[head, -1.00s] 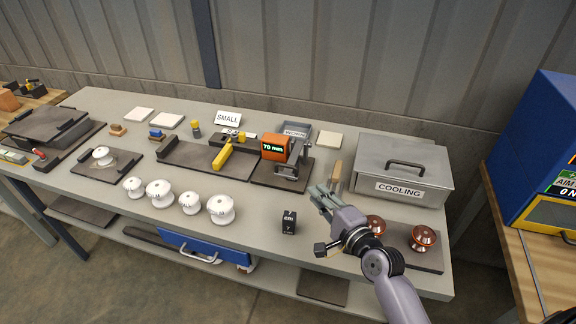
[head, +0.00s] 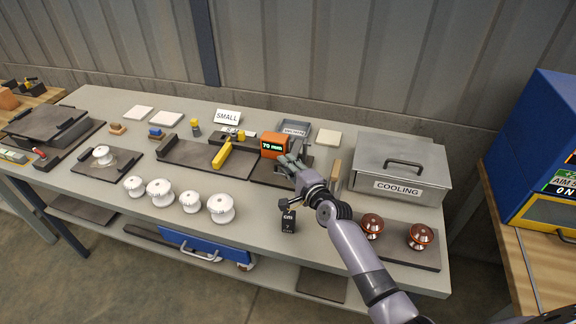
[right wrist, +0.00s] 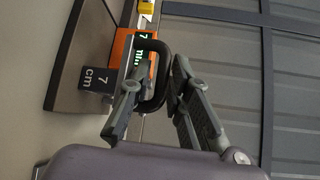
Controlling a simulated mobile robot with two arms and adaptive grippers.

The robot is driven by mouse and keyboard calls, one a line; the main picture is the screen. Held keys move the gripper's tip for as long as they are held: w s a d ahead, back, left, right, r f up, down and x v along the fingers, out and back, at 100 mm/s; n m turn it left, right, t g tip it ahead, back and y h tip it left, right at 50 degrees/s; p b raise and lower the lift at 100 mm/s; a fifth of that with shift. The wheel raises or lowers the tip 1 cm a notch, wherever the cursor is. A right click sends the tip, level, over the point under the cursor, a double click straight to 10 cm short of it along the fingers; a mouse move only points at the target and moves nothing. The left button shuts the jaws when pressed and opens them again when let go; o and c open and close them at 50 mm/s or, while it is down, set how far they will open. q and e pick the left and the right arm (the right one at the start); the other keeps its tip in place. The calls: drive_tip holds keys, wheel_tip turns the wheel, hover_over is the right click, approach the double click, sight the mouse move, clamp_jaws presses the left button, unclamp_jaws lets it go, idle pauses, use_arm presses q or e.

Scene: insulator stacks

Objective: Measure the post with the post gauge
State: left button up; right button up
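The post gauge appears to be the orange unit (head: 274,145) with a green display reading 70 mm, on a dark base at the back middle of the bench. It also shows in the right wrist view (right wrist: 121,48). A dark loop-shaped handle (right wrist: 163,72) stands in front of it there. My right gripper (head: 287,161) is at the gauge's front; its fingers (right wrist: 153,82) look apart, with the handle between or just beyond them. Contact is unclear. I cannot tell which thing is the post. My left gripper is not in view.
Several white insulators (head: 190,202) stand along the front. A yellow-handled fixture (head: 222,154) is left of the gauge. The COOLING box (head: 402,165) stands right, with two copper-coloured pieces (head: 421,236) before it. My right forearm crosses the bench's right front.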

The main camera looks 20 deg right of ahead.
drive_tip(key=shift+c, duration=0.5)
clamp_jaws()
